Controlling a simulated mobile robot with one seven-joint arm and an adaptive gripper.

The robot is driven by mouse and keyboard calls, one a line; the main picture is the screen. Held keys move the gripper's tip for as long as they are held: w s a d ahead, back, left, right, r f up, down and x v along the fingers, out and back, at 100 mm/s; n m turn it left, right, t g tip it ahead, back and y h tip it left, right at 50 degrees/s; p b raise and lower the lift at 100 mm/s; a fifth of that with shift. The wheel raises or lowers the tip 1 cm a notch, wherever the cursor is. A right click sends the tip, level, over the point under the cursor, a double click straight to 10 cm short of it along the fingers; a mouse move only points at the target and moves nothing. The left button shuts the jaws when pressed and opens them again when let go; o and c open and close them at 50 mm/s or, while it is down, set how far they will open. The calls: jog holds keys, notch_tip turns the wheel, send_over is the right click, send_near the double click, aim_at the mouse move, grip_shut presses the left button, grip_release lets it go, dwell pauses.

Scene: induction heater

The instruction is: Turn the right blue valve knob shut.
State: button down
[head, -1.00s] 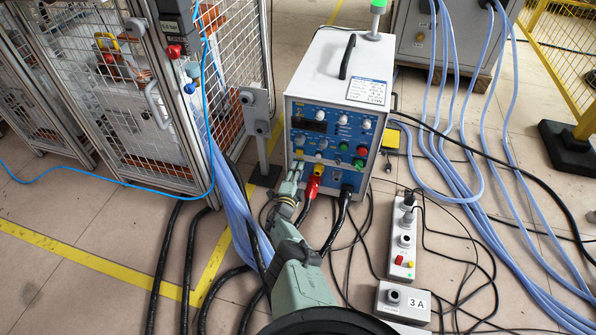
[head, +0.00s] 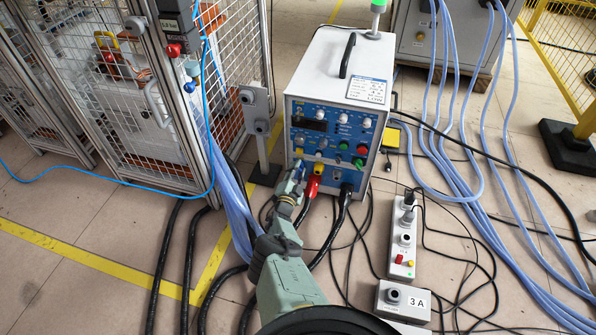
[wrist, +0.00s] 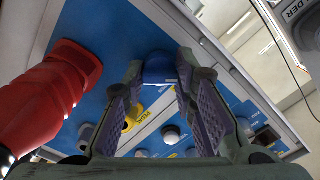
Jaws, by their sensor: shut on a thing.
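The induction heater (head: 324,97) is a white box with a blue front panel full of knobs and sockets. My gripper (head: 293,184) is at the lower left of that panel, beside a red plug (head: 313,187). In the wrist view, a round blue knob (wrist: 159,68) sits between my two fingertips, close to the panel's edge. My gripper is shut on it. Its far side and the fingertip contacts are partly hidden. In the head view my gripper mostly covers the knob. I cannot tell how far it is turned.
The red plug also fills the left of the wrist view (wrist: 45,95), close to my finger. A yellow part (wrist: 132,120) and small knobs lie between the fingers. Black cables run below the panel. A grey post (head: 258,125) and mesh cage (head: 150,90) stand left.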

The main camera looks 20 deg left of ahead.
jog(key=shift+n, duration=0.6)
jog(key=c, duration=1.3)
grip_release()
